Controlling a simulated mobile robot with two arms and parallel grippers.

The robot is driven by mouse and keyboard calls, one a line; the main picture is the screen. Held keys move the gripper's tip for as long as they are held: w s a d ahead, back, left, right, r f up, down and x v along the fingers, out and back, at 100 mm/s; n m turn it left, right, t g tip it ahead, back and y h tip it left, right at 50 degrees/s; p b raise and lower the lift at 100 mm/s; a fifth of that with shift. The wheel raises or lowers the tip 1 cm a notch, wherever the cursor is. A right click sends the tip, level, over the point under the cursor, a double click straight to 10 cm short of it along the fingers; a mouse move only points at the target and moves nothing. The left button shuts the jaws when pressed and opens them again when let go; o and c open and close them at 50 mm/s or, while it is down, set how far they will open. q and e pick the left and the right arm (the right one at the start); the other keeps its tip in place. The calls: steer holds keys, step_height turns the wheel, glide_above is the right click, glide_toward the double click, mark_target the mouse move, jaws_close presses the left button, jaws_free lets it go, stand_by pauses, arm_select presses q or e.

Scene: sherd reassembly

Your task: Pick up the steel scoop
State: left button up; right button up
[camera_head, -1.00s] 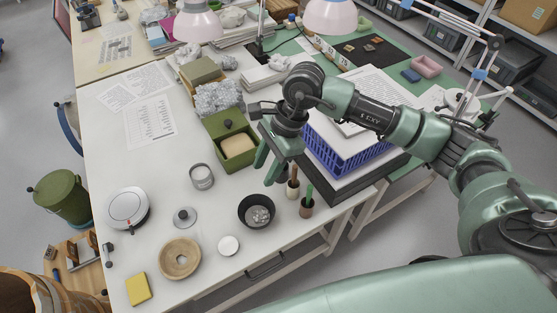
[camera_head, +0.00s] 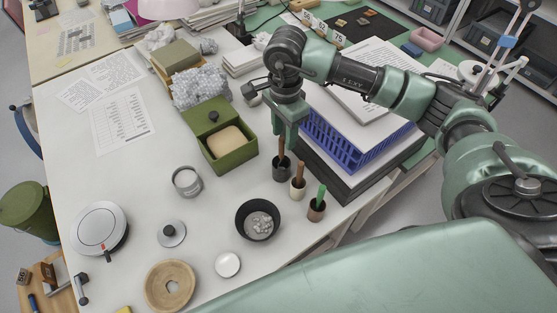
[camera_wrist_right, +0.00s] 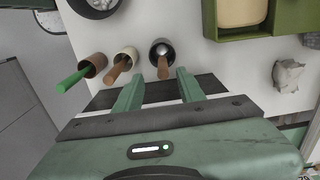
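The steel scoop stands in a dark cup (camera_head: 282,173) at the table's right front edge. Its brown handle (camera_head: 281,147) shows in the head view, just below my right gripper (camera_head: 286,134). In the right wrist view the scoop (camera_wrist_right: 163,66) has a shiny steel part inside the dark cup (camera_wrist_right: 154,57), and its handle points towards my right gripper (camera_wrist_right: 160,86). The two fingers are apart, one on each side of the handle's end. I see no contact. My left gripper is not in view.
Beside it stand a cream cup (camera_head: 298,190) with a brown handle and a brown cup (camera_head: 316,212) with a green handle. A blue basket (camera_head: 345,150) is close on the right. A green box (camera_head: 222,160) and a black bowl (camera_head: 244,228) are nearby.

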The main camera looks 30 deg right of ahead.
mark_target(281, 151)
steer(key=f+p, duration=0.1)
steer(key=f, duration=0.1)
steer(key=f+p, duration=0.1)
steer(key=f, duration=0.3)
steer(key=shift+w+a+f+p, duration=0.2)
steer(key=shift+a+f+p, duration=0.1)
steer(key=shift+p, duration=0.1)
steer(key=shift+d+f, duration=0.1)
steer(key=shift+f, duration=0.4)
jaws_close()
